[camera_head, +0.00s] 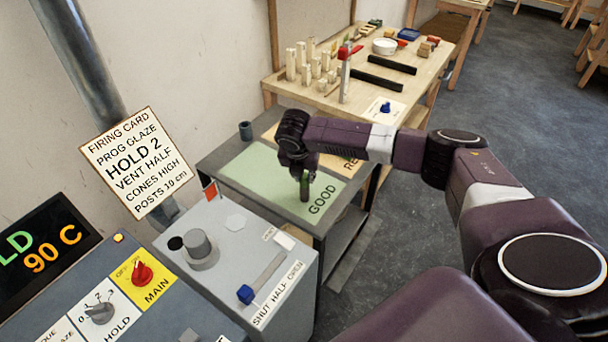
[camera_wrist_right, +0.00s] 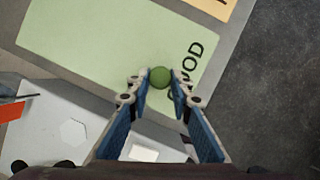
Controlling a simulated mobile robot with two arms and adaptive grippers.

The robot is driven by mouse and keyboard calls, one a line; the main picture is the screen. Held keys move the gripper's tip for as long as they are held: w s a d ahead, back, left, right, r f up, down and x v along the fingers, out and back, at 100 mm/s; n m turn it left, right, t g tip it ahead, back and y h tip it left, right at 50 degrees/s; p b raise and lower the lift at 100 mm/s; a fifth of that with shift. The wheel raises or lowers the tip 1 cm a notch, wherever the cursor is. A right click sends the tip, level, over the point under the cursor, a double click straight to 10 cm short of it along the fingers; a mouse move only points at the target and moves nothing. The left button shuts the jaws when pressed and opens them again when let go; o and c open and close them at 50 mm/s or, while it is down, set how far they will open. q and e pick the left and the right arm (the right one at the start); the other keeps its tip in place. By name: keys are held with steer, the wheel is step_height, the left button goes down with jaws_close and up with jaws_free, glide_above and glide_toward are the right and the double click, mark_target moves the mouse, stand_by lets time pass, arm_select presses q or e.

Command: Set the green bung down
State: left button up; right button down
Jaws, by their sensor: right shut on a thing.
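The green bung (camera_head: 304,188) is held upright in my right gripper (camera_head: 303,175), over the pale green GOOD mat (camera_head: 250,168). In the right wrist view, the round green end of the bung (camera_wrist_right: 159,77) sits between the two fingertips (camera_wrist_right: 160,84), beside the word GOOD. My right gripper is shut on it. I cannot tell whether its lower end touches the mat. My left gripper is not in view.
An orange mat (camera_head: 337,164) lies beside the green one, partly hidden by my right arm. A small dark cup (camera_head: 245,131) stands at the table's back edge. A grey control box (camera_head: 222,262) with a blue-ended lever stands in front. Most of the green mat is clear.

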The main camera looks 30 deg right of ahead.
steer(key=c, duration=1.7)
jaws_free()
steer(key=shift+c, duration=0.2)
steer(key=b+v, duration=0.1)
steer(key=v, duration=1.1)
